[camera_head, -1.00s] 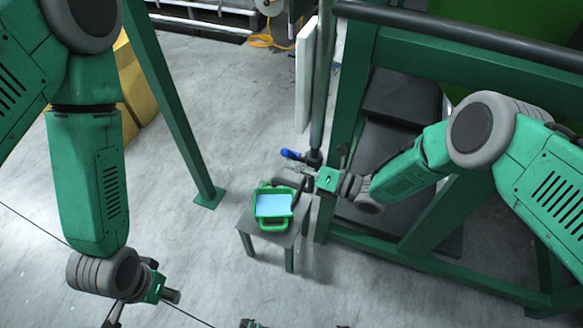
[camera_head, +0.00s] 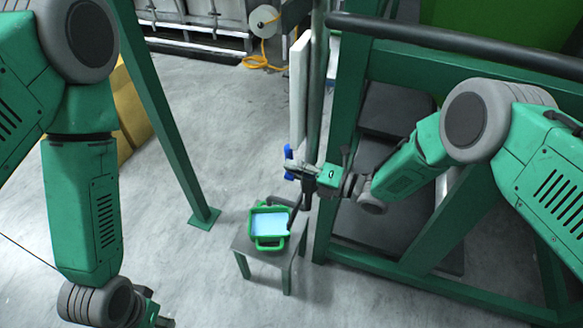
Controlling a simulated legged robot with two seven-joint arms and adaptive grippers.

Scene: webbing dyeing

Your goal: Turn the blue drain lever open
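The blue drain lever (camera_head: 288,161) shows just left of my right gripper and stands roughly upright in the picture. It sits at the valve on the vertical pipe (camera_head: 316,95). My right gripper (camera_head: 299,171) is at the lever and hides part of the valve. Its fingers look very close to the lever or touching it, but they are too small to tell whether they are shut on it. My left gripper (camera_head: 160,318) is low at the bottom left, mostly out of the picture, away from the lever. Its fingers do not show clearly.
A green tray (camera_head: 269,242) with a light blue inside stands on a small grey table (camera_head: 241,243) below the valve. A green frame (camera_head: 345,130) rises on the right and a green post (camera_head: 160,110) on the left.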

